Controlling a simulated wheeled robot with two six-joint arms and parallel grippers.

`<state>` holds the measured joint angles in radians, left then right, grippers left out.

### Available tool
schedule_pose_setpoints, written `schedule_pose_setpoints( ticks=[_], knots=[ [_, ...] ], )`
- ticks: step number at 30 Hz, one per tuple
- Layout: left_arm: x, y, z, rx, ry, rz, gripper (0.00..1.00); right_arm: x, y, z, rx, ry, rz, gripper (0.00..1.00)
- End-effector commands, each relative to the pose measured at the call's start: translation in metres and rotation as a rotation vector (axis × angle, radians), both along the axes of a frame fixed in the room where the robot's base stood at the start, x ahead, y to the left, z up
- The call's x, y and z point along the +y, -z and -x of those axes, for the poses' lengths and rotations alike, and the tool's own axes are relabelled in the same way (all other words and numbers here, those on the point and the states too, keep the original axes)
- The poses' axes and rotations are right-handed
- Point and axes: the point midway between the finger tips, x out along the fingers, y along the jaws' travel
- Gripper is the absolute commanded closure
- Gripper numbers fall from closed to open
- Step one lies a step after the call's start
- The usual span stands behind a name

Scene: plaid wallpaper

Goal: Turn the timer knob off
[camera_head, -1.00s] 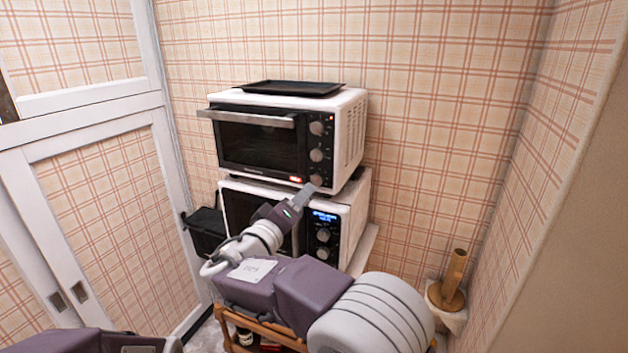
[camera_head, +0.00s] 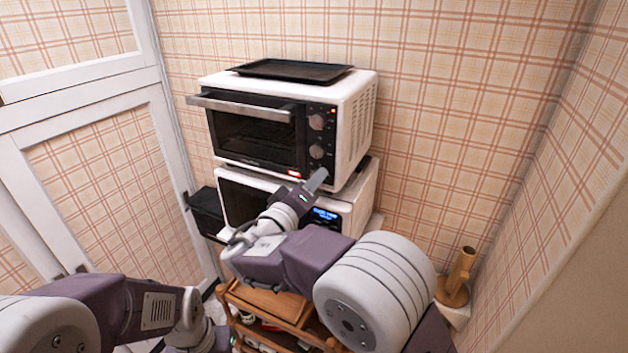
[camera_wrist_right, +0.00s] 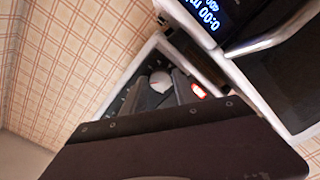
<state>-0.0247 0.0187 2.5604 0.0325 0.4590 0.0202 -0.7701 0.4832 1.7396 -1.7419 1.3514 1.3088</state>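The white and black toaster oven (camera_head: 355,110) stands on top of a microwave, with a column of knobs on its right panel. In the right wrist view, a round grey knob (camera_wrist_right: 160,82) shows between the spread fingers of my right gripper (camera_wrist_right: 164,88), beside the red light (camera_wrist_right: 198,91). I cannot tell whether the fingers touch it. My left arm is at lower left, its fingers out of view.
The microwave (camera_head: 232,200) with a lit blue display (camera_head: 325,214) sits below the oven. A black tray (camera_head: 292,71) lies on top. The oven door handle (camera_head: 240,108) juts forward. A wooden rack (camera_head: 262,298) is below, and a gold holder (camera_head: 460,272) stands at right.

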Motion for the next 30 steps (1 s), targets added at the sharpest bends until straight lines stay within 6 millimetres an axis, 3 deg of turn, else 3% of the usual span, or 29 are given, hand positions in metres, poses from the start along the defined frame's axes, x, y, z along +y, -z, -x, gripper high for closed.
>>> schedule_pose_setpoints(
  ticks=[1,3,17,30],
  knots=[
    [0.000,0.000,0.000,0.000,0.000,0.000,1.00,0.000,0.000,0.000,0.000,0.000,0.000,0.83],
    [0.000,0.000,0.000,0.000,0.000,0.000,1.00,0.000,0.000,0.000,0.000,0.000,0.000,1.00],
    [0.000,0.013,0.000,0.000,0.000,0.000,1.00,0.000,0.003,0.000,0.040,0.000,0.069,1.00],
    [0.000,0.045,0.000,0.000,0.000,0.000,1.00,-0.001,0.002,0.000,0.221,0.001,0.384,1.00]
  ],
)
